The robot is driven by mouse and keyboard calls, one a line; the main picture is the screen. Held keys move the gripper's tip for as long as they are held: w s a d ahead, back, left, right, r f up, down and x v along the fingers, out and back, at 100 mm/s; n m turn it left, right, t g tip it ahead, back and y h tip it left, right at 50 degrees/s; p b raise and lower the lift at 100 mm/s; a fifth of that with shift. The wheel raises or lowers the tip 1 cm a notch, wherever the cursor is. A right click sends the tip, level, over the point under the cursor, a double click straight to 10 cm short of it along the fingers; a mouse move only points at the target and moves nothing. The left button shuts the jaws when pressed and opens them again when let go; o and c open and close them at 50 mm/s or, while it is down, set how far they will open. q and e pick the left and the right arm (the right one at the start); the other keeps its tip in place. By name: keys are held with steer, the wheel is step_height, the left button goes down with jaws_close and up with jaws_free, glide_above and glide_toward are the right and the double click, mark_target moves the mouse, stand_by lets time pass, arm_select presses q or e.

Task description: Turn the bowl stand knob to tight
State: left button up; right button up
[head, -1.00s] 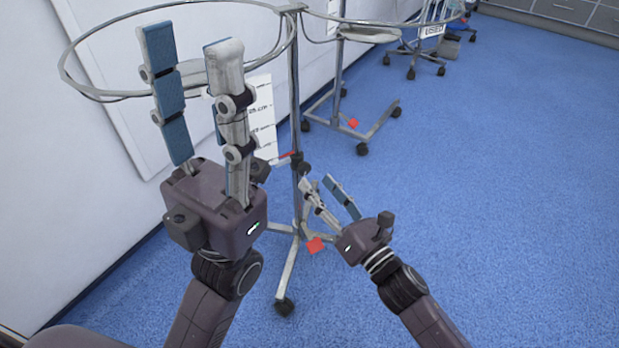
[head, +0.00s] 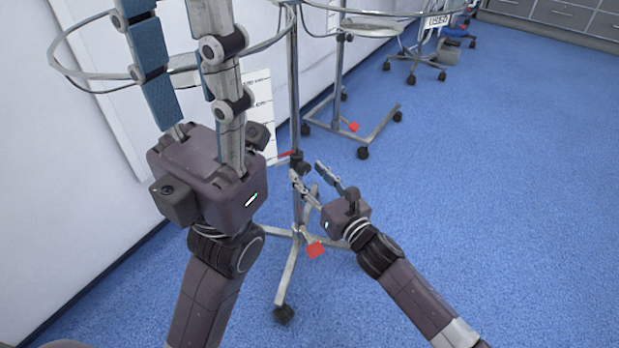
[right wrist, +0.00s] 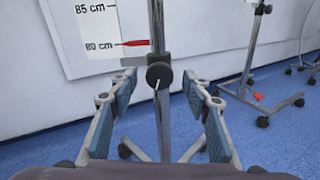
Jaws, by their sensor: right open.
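The bowl stand (head: 294,90) has a thin grey pole, a large ring at the top and a wheeled base. Its black round knob (head: 300,163) sits on the pole beside a red pointer (head: 287,154). In the right wrist view the knob (right wrist: 158,75) faces me, with a white line pointing nearly straight down. My right gripper (head: 309,170) is open just in front of the knob; in the right wrist view its fingers stand apart on either side, not visibly touching it. My left gripper (head: 172,12) is raised close to the camera, fingers apart and empty.
A height scale card (right wrist: 92,22) marked 85 cm and 80 cm is behind the pole by the wall. Another wheeled stand (head: 340,75) stands behind to the right. Red tags (head: 315,250) lie at the bases. Blue floor is free at right.

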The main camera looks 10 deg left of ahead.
steer(key=shift+c, duration=0.6)
steer(key=c, duration=1)
steer(key=shift+c, duration=0.2)
